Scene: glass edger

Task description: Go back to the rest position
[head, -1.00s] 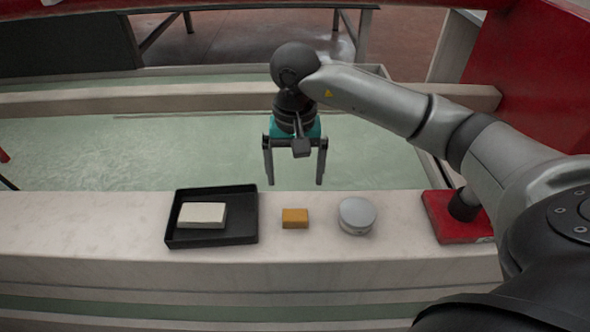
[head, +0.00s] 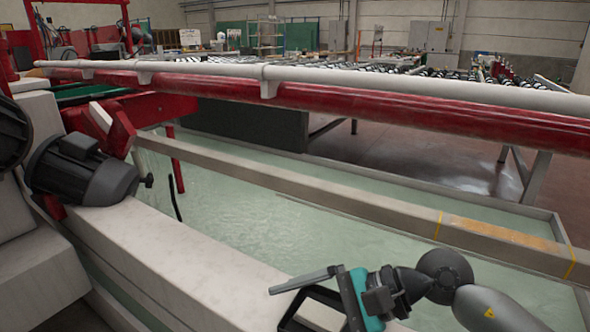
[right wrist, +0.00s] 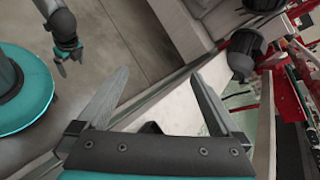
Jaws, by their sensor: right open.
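My right gripper (head: 290,300), with a teal body, is at the bottom of the head view, its fingers pointing left over the pale ledge (head: 190,250). In the right wrist view my right gripper (right wrist: 161,76) has its two grey fingers wide apart with nothing between them. My left gripper (right wrist: 70,58) shows small at the upper left of that view, over the grey floor; its finger gap is too small to judge.
A dark motor (head: 85,172) stands at the ledge's left end. A red beam with a pale pipe (head: 370,85) crosses behind the greenish trough (head: 240,210). A long pale rail (head: 330,190) runs through the trough. Open floor (head: 440,165) lies beyond.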

